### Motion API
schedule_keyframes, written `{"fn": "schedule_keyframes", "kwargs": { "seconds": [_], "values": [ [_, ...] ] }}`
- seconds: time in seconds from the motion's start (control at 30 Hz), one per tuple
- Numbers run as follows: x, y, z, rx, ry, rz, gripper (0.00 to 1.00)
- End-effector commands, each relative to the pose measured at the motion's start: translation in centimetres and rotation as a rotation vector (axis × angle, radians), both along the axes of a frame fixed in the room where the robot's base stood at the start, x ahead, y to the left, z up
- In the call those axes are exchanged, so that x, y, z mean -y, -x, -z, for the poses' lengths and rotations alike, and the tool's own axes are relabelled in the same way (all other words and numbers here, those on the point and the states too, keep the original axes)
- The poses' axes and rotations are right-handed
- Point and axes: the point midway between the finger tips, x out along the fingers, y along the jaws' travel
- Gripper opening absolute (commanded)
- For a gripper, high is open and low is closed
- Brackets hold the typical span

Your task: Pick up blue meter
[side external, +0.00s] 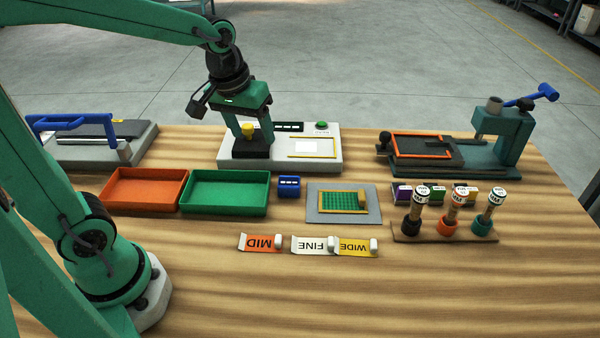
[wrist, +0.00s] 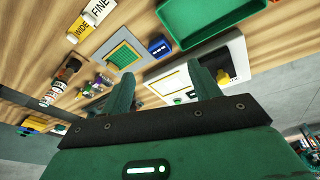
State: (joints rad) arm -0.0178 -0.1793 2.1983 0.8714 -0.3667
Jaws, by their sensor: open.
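The blue meter (side external: 289,186) is a small blue block with a pale display strip, standing on the wooden table just right of the green tray. In the wrist view the blue meter (wrist: 159,47) shows beyond the fingertips, between their directions. My gripper (side external: 252,128) is open and empty. It hangs behind the meter, in front of or over the left part of a white tester. In the wrist view both fingers of my gripper (wrist: 163,83) stand apart, with nothing between them. The meter is clear of the fingers.
The green tray (side external: 225,203) and orange tray (side external: 112,201) lie left of the meter. A grey plate with green mesh (side external: 320,212) lies right. The white tester (side external: 325,164) with a yellow knob (side external: 248,128) is close to my gripper. Label tags (side external: 262,243) lie in front.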

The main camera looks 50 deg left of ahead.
Motion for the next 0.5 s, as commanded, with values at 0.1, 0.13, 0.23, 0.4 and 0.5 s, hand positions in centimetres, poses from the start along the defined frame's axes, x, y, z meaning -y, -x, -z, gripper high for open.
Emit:
{"fn": "schedule_keyframes", "kwargs": {
  "seconds": [0.1,0.13,0.23,0.4,0.5],
  "values": [
    [-0.1,-1.8,1.5,-0.041,0.013,-0.056,0.62],
    [-0.2,-2.2,1.9,-0.051,0.016,-0.070,0.62],
    [-0.3,-3.6,3.2,-0.081,0.026,-0.120,0.62],
    [-0.5,-5.8,5.8,-0.134,0.039,-0.202,0.62],
    [-0.6,-7.0,7.5,-0.164,0.045,-0.253,0.62]
  ]
}}
